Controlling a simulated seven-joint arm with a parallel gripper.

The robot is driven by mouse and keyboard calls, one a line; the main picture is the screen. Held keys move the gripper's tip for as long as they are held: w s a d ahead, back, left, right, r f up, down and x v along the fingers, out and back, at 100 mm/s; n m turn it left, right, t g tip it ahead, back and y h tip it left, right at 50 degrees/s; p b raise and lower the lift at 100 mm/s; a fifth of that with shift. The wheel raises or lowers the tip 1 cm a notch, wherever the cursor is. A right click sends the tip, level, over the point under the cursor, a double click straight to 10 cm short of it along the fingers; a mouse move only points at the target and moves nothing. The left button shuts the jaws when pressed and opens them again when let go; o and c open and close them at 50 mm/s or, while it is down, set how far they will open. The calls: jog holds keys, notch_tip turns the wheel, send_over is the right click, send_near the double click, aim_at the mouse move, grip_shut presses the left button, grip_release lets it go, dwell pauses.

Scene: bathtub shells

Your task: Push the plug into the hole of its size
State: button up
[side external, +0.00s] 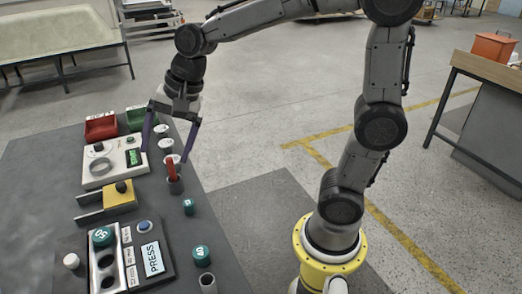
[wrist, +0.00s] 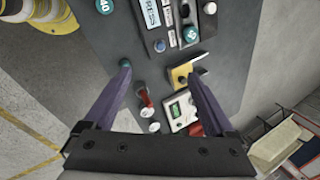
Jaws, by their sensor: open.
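Two dark open holes show nearer the camera. A teal plug marked 40 (side external: 201,255) stands on the bench right of the press box, and a smaller teal plug (side external: 189,207) stands behind it. The small plug also shows beside the left fingertip in the wrist view (wrist: 124,63); whether they touch cannot be told there. My gripper (side external: 166,155) is open and empty, its purple fingers pointing down above the white-topped cylinders, apart from the plugs in the side view.
A press box with a blue button (side external: 144,226) adjoins the hole plate. A yellow block (side external: 119,195), a meter with a green display (side external: 134,157), and red (side external: 101,127) and green (side external: 141,118) bins stand behind. A red-handled tool (side external: 171,170) stands upright. A grey tube (side external: 208,283) is at front right.

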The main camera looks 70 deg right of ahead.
jog(key=s+d+n+h, duration=0.1)
jog(key=s+d+n, duration=0.1)
jog(key=s+n, duration=0.4)
jog(key=s+d+n+t+h, duration=0.1)
jog(key=s+d+n, duration=0.2)
jog(key=s+n, duration=0.4)
jog(key=s+f, duration=0.1)
jog(key=s, duration=0.5)
jog(key=shift+d+t, duration=0.25)
jog(key=shift+t, duration=0.05)
jog(key=shift+r, duration=0.1)
jog(key=shift+c, duration=0.2)
